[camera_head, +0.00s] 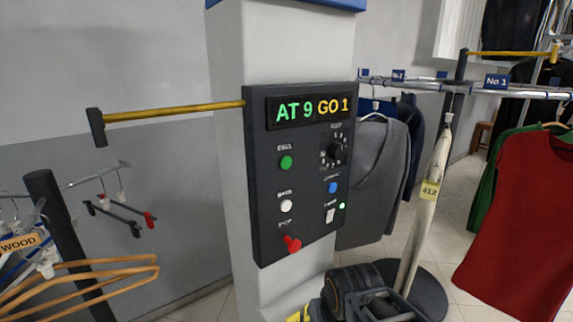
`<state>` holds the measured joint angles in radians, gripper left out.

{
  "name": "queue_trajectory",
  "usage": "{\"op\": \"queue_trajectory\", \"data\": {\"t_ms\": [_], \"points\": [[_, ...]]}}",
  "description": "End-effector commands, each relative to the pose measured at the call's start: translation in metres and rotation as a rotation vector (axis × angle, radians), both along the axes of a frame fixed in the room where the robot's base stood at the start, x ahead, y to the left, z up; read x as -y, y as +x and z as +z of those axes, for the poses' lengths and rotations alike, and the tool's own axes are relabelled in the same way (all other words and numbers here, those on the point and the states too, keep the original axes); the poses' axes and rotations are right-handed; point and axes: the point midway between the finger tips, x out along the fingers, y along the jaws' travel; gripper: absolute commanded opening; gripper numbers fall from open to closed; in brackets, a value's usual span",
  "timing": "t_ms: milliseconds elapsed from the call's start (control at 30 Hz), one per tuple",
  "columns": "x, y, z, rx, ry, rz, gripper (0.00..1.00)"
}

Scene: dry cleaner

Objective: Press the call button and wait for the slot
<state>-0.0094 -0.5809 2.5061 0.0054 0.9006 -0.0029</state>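A dark control panel (300,180) is mounted on a pale column. Its display (311,110) reads "AT 9" in green and "GO 1" in yellow. A green button (286,162) sits at the upper left under a small blurred label. Below it are a white button (286,206) and a red control (292,244). On the right are a black rotary knob (337,151), a blue button (333,187) and a white switch (330,215) beside a lit green lamp. Dark parts of my arm show at the bottom, below the panel and apart from it. I cannot make out my gripper's fingertips.
A yellow bar (170,111) sticks out left of the panel. Wooden hangers (90,275) hang at the lower left. Right of the column, a rail (420,84) carries a grey garment (372,180), a pale garment tagged 412 and a red garment (520,230). The "No 1" sign (496,81) hangs there.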

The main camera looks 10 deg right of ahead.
Motion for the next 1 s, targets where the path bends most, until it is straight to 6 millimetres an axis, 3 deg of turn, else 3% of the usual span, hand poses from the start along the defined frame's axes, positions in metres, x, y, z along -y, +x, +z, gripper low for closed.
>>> {"op": "queue_trajectory", "data": {"t_ms": [367,1000], "points": [[0.0,0.0,0.0,0.0,0.0,0.0,0.01],[0.0,0.0,0.0,0.0,0.0,0.0,0.0]]}}
